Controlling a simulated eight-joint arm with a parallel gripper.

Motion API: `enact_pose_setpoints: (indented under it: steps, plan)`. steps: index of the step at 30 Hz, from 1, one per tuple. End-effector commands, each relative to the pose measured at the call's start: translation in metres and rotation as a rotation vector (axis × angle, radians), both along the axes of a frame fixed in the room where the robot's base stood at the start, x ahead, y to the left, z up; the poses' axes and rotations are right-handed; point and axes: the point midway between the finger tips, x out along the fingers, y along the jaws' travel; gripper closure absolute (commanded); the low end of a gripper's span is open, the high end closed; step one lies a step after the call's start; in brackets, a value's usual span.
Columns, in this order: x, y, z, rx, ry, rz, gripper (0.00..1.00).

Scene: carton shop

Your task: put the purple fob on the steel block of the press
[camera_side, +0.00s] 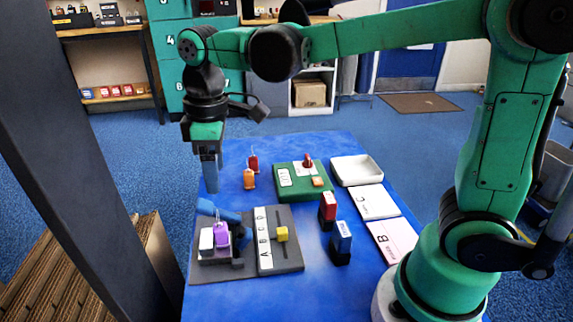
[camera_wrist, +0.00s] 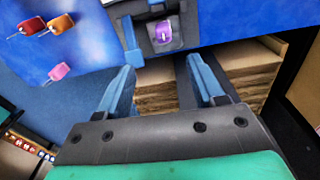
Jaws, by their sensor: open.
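The purple fob (camera_side: 221,241) is at the press (camera_side: 237,262) on the left of the table, and appears to rest on the block there beside a pale piece. It also shows in the wrist view (camera_wrist: 163,31), at the top, lying on the press's grey block (camera_wrist: 165,46). The press's blue lever (camera_side: 219,211) is beside it. My gripper (camera_side: 210,185) points down above the table's left edge, behind the press and apart from the fob. In the wrist view my gripper (camera_wrist: 160,68) has its blue fingers wide apart with nothing between them.
Nearby are a lettered slider plate (camera_side: 276,262), a green board (camera_side: 290,195), red (camera_side: 328,207) and blue (camera_side: 341,240) stamps, cards and a white tray (camera_side: 357,171). Bare table lies in front.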

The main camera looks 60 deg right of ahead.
Motion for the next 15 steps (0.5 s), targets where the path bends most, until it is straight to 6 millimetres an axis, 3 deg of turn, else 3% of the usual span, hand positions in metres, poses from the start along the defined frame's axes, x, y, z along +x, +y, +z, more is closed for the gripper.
enact_pose_setpoints:
  steps: [9, 15]
  plan:
    - [-0.045, -0.047, -0.005, 0.122, -0.341, -0.447, 0.38]
    - [-0.062, -0.063, -0.018, 0.205, -0.499, -0.644, 0.38]
